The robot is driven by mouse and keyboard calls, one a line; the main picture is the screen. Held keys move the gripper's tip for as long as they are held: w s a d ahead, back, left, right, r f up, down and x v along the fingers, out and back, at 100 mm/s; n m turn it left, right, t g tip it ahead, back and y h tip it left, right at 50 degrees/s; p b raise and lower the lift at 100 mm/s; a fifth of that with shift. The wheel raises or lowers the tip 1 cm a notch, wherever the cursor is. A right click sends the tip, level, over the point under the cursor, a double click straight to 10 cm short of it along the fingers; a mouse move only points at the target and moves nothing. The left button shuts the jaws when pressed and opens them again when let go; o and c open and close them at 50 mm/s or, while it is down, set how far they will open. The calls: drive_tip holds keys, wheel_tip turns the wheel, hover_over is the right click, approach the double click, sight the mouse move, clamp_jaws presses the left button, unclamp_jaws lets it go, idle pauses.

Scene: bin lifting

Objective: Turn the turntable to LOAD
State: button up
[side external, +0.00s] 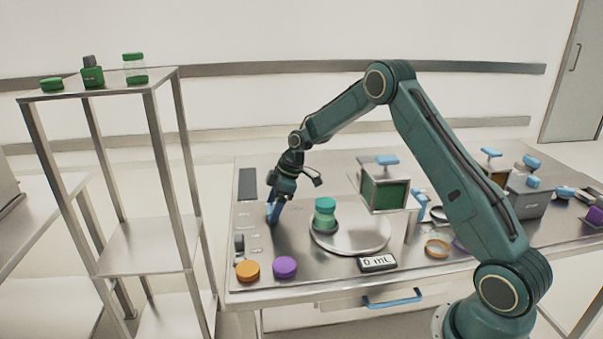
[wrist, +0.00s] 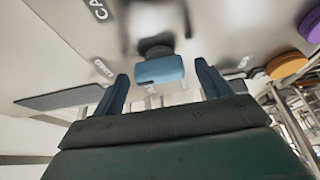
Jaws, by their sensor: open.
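The turntable (side external: 365,237) is a round metal disc on the bench. A jar with green contents and a teal lid (side external: 325,212) stands upright on its left part. My gripper (side external: 273,212) is low over the bench, left of the turntable, pointing down. In the wrist view my gripper (wrist: 161,72) is open, with its two dark blue fingers apart. A light blue handle (wrist: 160,70) on a dark round base shows between and just beyond the fingertips. I cannot tell whether they touch it. The labels beside it are only partly readable.
An orange disc (side external: 248,271) and a purple disc (side external: 285,267) lie at the bench's front left. A display reading 0 mL (side external: 378,263) is in front of the turntable. A green-filled clear box (side external: 384,193) stands behind it. A metal shelf (side external: 100,92) is at left.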

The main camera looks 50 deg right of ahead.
drive_tip(key=v, duration=1.3)
drive_tip(key=shift+r, duration=0.3)
drive_tip(key=shift+s+r, duration=0.15)
drive_tip(key=s+a+r+m+t+h, duration=0.1)
drive_tip(key=s+a+r+m, duration=0.1)
drive_tip(key=s+a+r, duration=0.5)
drive_tip(key=s+a+r+m+h, duration=0.1)
drive_tip(key=s+a+r+m, duration=0.1)
drive_tip(key=s+a+r, duration=0.5)
drive_tip(key=s+f+m, duration=0.2)
drive_tip(key=s, duration=0.8)
drive_tip(key=s+f+m+t+h, duration=0.1)
drive_tip(key=s+f+m, duration=0.1)
drive_tip(key=s, duration=0.8)
drive_tip(key=shift+s+a+m, duration=0.25)
drive_tip(key=shift+a+m, duration=0.05)
drive_tip(key=shift+m, duration=0.2)
